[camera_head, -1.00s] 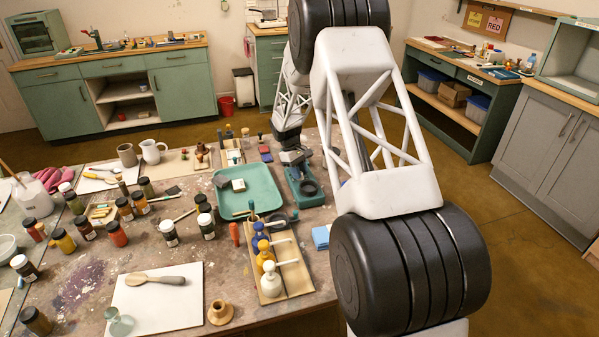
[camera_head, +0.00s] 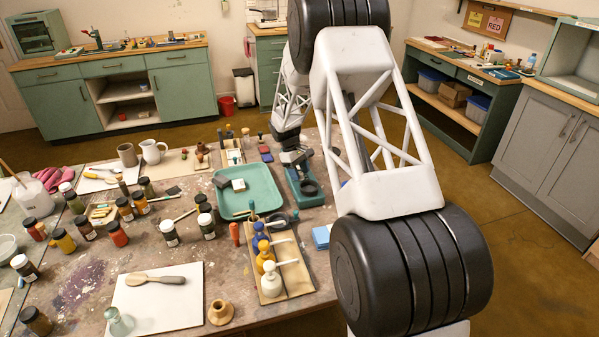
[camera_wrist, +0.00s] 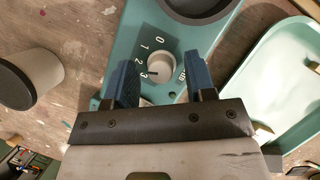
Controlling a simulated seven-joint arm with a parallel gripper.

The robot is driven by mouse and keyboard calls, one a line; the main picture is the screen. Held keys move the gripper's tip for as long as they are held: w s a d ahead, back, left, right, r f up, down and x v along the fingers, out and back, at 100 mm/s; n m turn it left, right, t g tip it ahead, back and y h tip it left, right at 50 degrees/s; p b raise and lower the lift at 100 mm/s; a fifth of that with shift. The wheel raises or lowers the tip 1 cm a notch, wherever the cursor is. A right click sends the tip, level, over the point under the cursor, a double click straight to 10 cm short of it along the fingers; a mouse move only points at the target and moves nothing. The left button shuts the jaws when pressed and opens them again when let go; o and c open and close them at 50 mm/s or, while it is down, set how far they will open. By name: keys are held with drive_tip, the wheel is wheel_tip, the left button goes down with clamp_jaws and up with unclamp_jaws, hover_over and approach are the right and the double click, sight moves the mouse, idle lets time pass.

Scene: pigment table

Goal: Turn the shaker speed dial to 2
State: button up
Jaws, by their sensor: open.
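The shaker (camera_head: 303,187) is a teal box with a dark round holder on the table, right of the teal tray. In the wrist view its teal top (camera_wrist: 207,42) fills the middle. The white speed dial (camera_wrist: 160,66) has printed marks 0, 1, 2 and 3 around its left side. A dark line on the dial seems to point near the 3. My gripper (camera_wrist: 161,68) is open, with one blue finger on each side of the dial. A gap shows between each finger and the dial. In the head view my gripper (camera_head: 295,156) is small above the shaker's far end.
The teal tray (camera_wrist: 284,75) lies close to the right of the shaker, with small blocks on it. A dark-topped pale jar (camera_wrist: 30,78) stands to the left in the wrist view. Pump bottles on a wooden board (camera_head: 293,276) stand nearer the front edge.

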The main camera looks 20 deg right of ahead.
drive_tip(key=shift+r, duration=0.1)
drive_tip(key=v, duration=0.7)
drive_tip(key=shift+r, duration=0.25)
drive_tip(key=shift+w+a, duration=0.1)
drive_tip(key=shift+w, duration=0.05)
drive_tip(key=shift+r, duration=0.1)
